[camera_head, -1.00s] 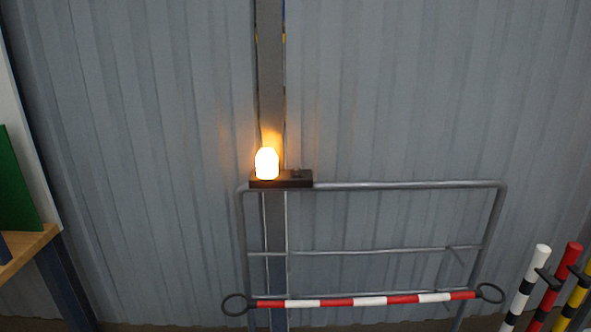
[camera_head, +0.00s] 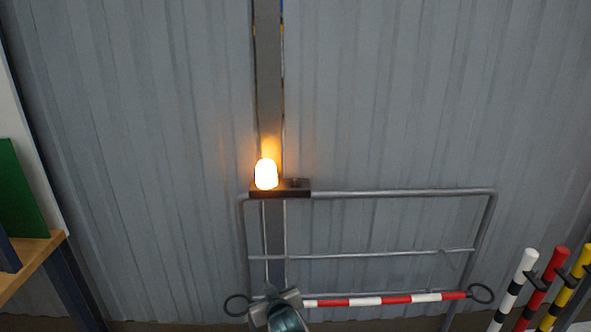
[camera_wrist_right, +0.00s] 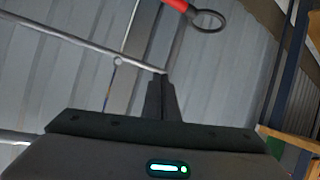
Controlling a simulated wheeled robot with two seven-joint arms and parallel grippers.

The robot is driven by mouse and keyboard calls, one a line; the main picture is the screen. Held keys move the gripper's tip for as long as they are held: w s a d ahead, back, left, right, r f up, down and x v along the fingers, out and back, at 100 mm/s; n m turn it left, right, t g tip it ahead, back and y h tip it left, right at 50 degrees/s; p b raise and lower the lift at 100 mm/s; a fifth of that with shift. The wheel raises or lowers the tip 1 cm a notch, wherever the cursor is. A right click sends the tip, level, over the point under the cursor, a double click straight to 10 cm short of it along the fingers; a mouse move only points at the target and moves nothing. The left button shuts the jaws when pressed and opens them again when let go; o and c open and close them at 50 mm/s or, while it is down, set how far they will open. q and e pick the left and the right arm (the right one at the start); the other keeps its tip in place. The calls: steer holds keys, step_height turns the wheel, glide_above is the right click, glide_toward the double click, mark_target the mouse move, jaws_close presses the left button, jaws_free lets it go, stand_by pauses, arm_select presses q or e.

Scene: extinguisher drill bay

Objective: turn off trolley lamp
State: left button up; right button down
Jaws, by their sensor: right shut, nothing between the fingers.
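The trolley lamp (camera_head: 266,175) glows bright orange-white. It sits on the left part of a small black box (camera_head: 295,189) on the top rail of a grey tube trolley frame (camera_head: 400,193). A small dark raised part, perhaps a switch, shows on the box right of the lamp. My right gripper (camera_head: 270,290) is low in the head view, below the lamp and apart from it, in front of the trolley's left side. In the right wrist view its fingers (camera_wrist_right: 160,95) are together and empty. My left gripper is not in view.
A red-and-white bar (camera_head: 385,299) with dark end rings crosses the trolley's lower part. Striped posts (camera_head: 515,290) stand at the right. A wooden-topped table (camera_head: 30,262) with a green panel (camera_head: 20,190) is at the left. Ribbed grey wall lies behind.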

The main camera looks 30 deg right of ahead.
mark_target(296, 186)
arm_select(q)
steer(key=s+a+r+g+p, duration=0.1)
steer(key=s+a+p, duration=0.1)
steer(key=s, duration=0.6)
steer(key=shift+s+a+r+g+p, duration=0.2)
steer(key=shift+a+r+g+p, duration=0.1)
steer(key=shift+p, duration=0.4)
arm_select(e)
steer(key=d+r+m+h, duration=0.2)
steer(key=d+r, duration=0.3)
steer(key=r, duration=1.1)
steer(key=d+r+m+t+h, duration=0.1)
steer(key=d+r+m+h, duration=0.2)
steer(key=r, duration=1.3)
steer(key=shift+d+r+t, duration=0.2)
steer(key=shift+d+t, duration=0.1)
steer(key=shift+d, duration=0.7)
